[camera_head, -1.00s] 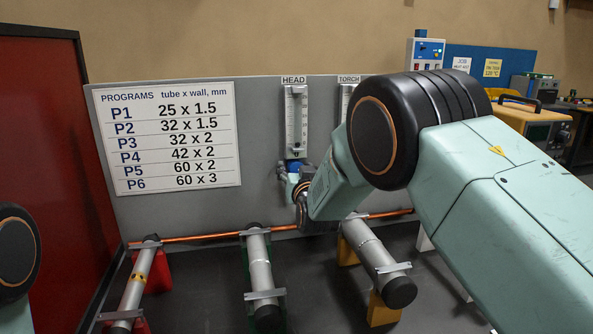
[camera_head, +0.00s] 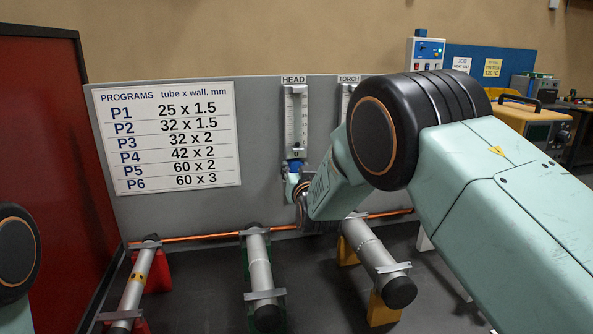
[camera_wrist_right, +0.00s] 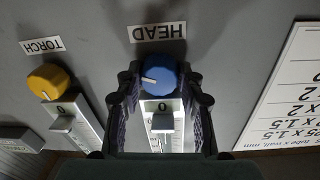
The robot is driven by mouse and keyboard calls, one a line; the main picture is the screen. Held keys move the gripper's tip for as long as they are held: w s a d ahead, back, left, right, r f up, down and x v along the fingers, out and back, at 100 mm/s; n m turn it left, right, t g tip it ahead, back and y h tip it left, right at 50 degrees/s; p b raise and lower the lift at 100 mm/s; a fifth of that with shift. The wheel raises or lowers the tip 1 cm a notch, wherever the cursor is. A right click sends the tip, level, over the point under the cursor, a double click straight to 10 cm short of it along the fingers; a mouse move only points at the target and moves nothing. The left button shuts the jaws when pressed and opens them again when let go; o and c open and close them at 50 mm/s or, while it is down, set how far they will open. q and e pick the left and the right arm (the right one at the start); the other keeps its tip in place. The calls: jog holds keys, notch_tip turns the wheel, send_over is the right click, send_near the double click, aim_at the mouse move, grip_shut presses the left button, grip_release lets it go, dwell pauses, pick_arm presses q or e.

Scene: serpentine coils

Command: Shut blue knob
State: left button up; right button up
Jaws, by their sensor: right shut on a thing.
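The blue knob (camera_head: 294,166) sits at the foot of the gauge labelled HEAD (camera_head: 296,120) on the grey panel. In the right wrist view the blue knob (camera_wrist_right: 158,76) shows a white pointer mark towards the left, with a "0" beside it. My right gripper (camera_wrist_right: 160,86) has a finger on each side of the knob and is shut on it. In the head view my right gripper (camera_head: 297,182) is small and partly hidden by my wrist. My left gripper is out of view.
A yellow knob (camera_wrist_right: 48,80) under the TORCH label is beside the blue one in the wrist view. A programs sign (camera_head: 168,138) hangs on the panel. A copper tube (camera_head: 200,237) runs low along it, above several grey rollers (camera_head: 260,265).

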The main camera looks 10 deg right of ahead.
jog(key=shift+f+n+b, duration=0.1)
jog(key=shift+n+b, duration=0.3)
jog(key=shift+n, duration=0.8)
jog(key=shift+n+b, duration=0.35)
jog(key=shift+n, duration=1.35)
jog(key=o, duration=1.2)
jog(key=s, duration=1.2)
jog(key=shift+a, duration=0.2)
jog(key=shift+c, duration=0.2)
